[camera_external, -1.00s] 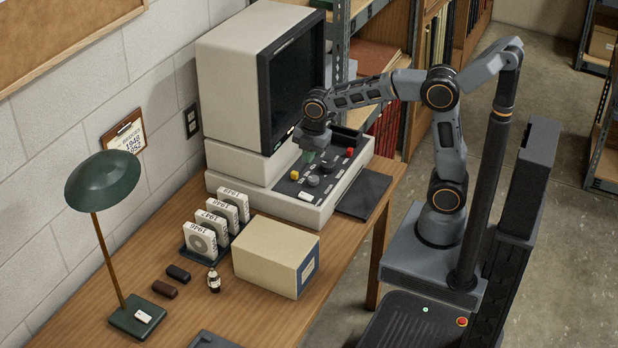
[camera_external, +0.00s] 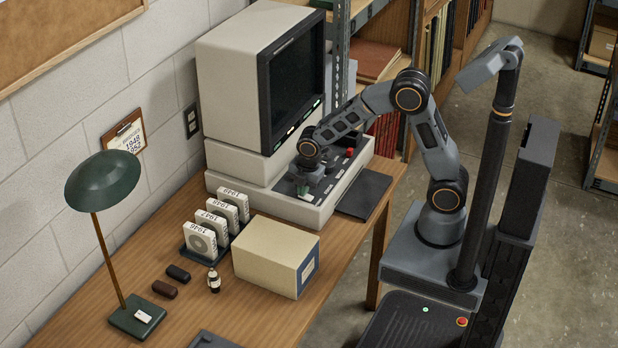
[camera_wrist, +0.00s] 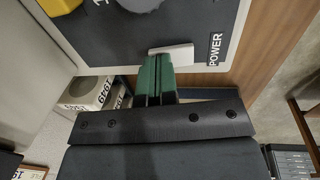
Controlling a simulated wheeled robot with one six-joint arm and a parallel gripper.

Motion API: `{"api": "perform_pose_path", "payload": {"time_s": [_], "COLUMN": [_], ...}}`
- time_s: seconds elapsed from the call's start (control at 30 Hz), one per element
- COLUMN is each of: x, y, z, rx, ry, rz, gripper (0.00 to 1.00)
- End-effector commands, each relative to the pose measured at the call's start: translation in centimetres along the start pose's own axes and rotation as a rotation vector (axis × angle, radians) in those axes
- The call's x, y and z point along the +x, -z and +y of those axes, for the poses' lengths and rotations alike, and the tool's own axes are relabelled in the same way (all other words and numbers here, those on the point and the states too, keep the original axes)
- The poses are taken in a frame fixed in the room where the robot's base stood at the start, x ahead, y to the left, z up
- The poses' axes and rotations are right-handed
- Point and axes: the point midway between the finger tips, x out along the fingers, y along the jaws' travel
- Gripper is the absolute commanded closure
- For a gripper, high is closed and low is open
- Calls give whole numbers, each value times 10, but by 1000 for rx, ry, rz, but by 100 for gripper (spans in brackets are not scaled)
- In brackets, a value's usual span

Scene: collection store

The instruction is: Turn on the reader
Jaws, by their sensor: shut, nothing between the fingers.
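The reader (camera_external: 228,85) is a beige cabinet with a dark, blank screen (camera_external: 297,90) at the back of the desk. Its sloped control panel in front carries knobs and buttons. My gripper (camera_external: 303,188) is low over the near end of that panel. In the wrist view my green fingertips (camera_wrist: 158,62) are shut with nothing between them. They are at the white power switch (camera_wrist: 180,53), beside the POWER label (camera_wrist: 215,50). They partly cover the switch, and I cannot tell whether they touch it.
A cream box (camera_external: 270,255) and a rack of labelled film boxes (camera_external: 202,240) stand near the reader. A green lamp (camera_external: 103,187), a small bottle (camera_external: 213,281) and two dark cases are farther left. A dark pad (camera_external: 364,194) lies right of the panel.

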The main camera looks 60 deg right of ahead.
Motion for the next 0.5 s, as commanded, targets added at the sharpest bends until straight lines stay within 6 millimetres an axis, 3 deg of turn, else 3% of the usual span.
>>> {"api": "perform_pose_path", "payload": {"time_s": [0.5], "x": [5], "y": [0], "z": [2], "rx": [1], "ry": [67], "rz": [-1], "gripper": [100]}}
